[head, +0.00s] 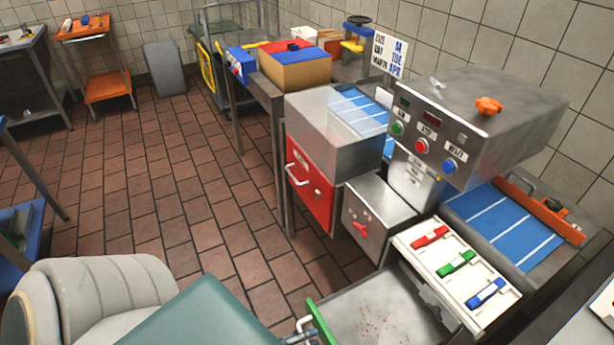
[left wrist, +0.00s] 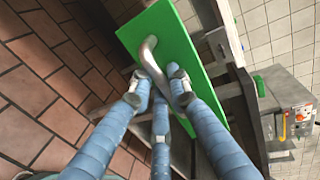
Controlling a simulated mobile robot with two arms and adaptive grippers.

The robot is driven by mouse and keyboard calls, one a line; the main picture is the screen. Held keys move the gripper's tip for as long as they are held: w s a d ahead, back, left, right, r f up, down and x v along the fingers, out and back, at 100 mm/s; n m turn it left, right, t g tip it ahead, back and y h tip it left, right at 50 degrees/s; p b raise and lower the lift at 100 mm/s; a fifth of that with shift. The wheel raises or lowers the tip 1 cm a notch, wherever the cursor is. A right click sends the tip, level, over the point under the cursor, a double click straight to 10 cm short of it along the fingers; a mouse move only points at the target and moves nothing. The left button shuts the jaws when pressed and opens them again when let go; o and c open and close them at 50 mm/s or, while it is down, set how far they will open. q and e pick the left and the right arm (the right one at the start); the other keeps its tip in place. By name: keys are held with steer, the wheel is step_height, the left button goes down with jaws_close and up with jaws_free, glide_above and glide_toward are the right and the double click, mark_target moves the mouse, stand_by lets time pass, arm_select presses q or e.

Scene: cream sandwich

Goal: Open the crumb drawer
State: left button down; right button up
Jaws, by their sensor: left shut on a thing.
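The crumb drawer (head: 350,310) has a green front edge (head: 320,322) and stands pulled out at the bottom of the head view, with brown crumbs on its grey floor. In the left wrist view its green front (left wrist: 178,38) carries a bent metal handle (left wrist: 150,46). My left gripper (head: 302,328) is at the drawer's front, mostly cut off by the frame's bottom edge. In the left wrist view the blue fingers of my left gripper (left wrist: 159,78) are closed around the handle. My right gripper is not in view.
A red drawer (head: 310,190) and a grey box with a red knob (head: 361,230) stand beyond the open drawer. A white panel with red, green and blue handles (head: 456,263) stands right beside it. Tiled floor (head: 200,200) is clear at left.

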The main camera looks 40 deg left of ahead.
arm_select(q)
steer(key=c, duration=1.6)
jaws_free()
steer(key=shift+c, duration=0.2)
steer(key=v, duration=1.2)
